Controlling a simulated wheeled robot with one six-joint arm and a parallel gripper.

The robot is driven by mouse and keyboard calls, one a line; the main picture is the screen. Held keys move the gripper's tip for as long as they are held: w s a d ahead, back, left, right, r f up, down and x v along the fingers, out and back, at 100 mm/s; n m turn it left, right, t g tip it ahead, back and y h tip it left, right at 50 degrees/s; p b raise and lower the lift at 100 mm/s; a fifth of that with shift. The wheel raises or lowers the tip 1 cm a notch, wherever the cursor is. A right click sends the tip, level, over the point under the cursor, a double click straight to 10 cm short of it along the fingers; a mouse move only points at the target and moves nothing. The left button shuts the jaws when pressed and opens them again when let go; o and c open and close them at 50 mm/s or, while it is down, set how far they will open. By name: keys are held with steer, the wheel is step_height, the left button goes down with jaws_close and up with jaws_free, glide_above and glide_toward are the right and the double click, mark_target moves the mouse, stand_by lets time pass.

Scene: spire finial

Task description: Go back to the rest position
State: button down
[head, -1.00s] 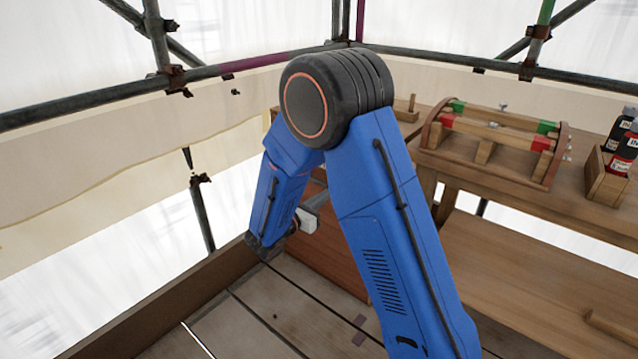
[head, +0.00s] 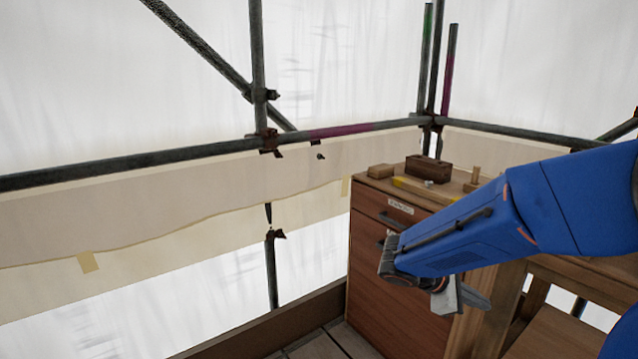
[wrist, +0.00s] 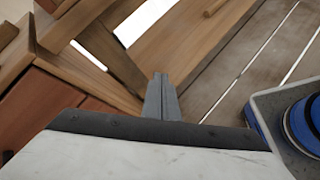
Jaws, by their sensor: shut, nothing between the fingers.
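My gripper (head: 472,298) shows in the head view at the end of my blue arm, in front of the wooden cabinet's right side. Its narrow grey fingers point right. In the wrist view the fingers (wrist: 161,98) lie together, shut with nothing between them. The gripper looks clear of the cabinet and the bench, though the exact gap cannot be told.
A wooden cabinet (head: 376,285) with a labelled drawer stands left of the workbench. A dark brown block (head: 428,168) and small wooden pieces sit on top. Scaffold tubes (head: 190,153) and pale sheeting enclose the plank floor (head: 318,347). The left side looks open.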

steer(key=s+a+r+m+t+y, duration=0.1)
steer(key=s+a+m+y, duration=0.3)
steer(key=s, duration=0.6)
steer(key=s+a+r+m+t+y, duration=0.2)
steer(key=s+a+m+y, duration=0.2)
steer(key=s+m+y, duration=0.3)
steer(key=shift+s+a+r+m+t, duration=0.2)
steer(key=shift+s+a+m+t, duration=0.15)
steer(key=shift+s+m, duration=0.8)
steer(key=shift+s+d+n, duration=0.1)
steer(key=shift+s+n, duration=0.15)
